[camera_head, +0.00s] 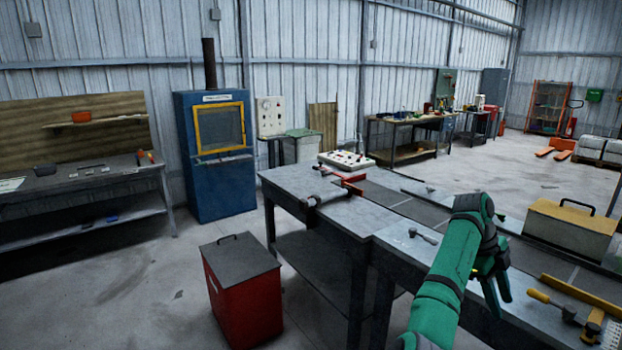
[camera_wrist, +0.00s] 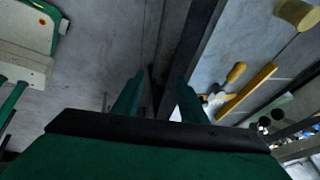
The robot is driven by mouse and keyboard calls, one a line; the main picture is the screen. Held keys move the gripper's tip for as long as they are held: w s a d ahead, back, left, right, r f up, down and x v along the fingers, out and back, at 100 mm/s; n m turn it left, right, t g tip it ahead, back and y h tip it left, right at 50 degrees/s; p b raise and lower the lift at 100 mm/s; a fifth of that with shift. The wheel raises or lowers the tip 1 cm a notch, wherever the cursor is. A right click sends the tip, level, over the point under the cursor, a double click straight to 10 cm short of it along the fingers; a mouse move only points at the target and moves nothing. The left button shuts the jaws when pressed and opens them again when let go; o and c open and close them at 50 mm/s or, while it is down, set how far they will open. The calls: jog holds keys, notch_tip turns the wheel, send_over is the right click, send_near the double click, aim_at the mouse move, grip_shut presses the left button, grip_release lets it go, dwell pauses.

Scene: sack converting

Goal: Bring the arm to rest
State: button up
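My green arm (camera_head: 445,280) reaches up from the bottom of the head view and bends at a dark joint above the grey workbench. My gripper (camera_head: 499,294) hangs downward over the bench's front part. In the wrist view my gripper (camera_wrist: 158,95) shows two green fingers standing apart, with nothing seen held between them. A small white patch shows beside the right finger; I cannot tell what it is.
The workbench (camera_head: 345,222) carries a tan box with a handle (camera_head: 570,228), a yellow-handled tool (camera_head: 550,303) and a red clamp (camera_head: 338,187). A red bin (camera_head: 242,290) stands on the floor at left. A blue cabinet (camera_head: 215,180) stands by the wall.

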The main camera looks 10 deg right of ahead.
notch_tip(320, 180, down, 28)
jog(key=a+n+t+h, duration=0.3)
jog(key=n, duration=0.4)
jog(key=s+a+f+n+t+h, duration=0.1)
jog(key=s+a+f+n+t, duration=0.2)
jog(key=s+a+f+n, duration=0.35)
jog(key=s+a+f+n+t, duration=0.3)
jog(key=a+f, duration=0.6)
jog(key=f, duration=0.1)
jog(key=s+a+r+n+t+y, duration=0.1)
jog(key=s+a+n+t+y, duration=0.2)
jog(key=s+a, duration=0.65)
jog(key=s+a+r+n+t+y, duration=0.15)
jog(key=s+a+n, duration=0.45)
jog(key=a, duration=0.6)
jog(key=s+a+r+n+t+y, duration=0.2)
jog(key=s+a+r, duration=0.5)
jog(key=r, duration=0.3)
jog(key=s+a+r+n+t+y, duration=0.1)
jog(key=s+a+r+n+t, duration=0.2)
jog(key=s+a+r, duration=0.4)
jog(key=shift+s+a+r+y, duration=0.15)
jog(key=shift+s+r+y, duration=0.2)
jog(key=shift+s+r, duration=1.25)
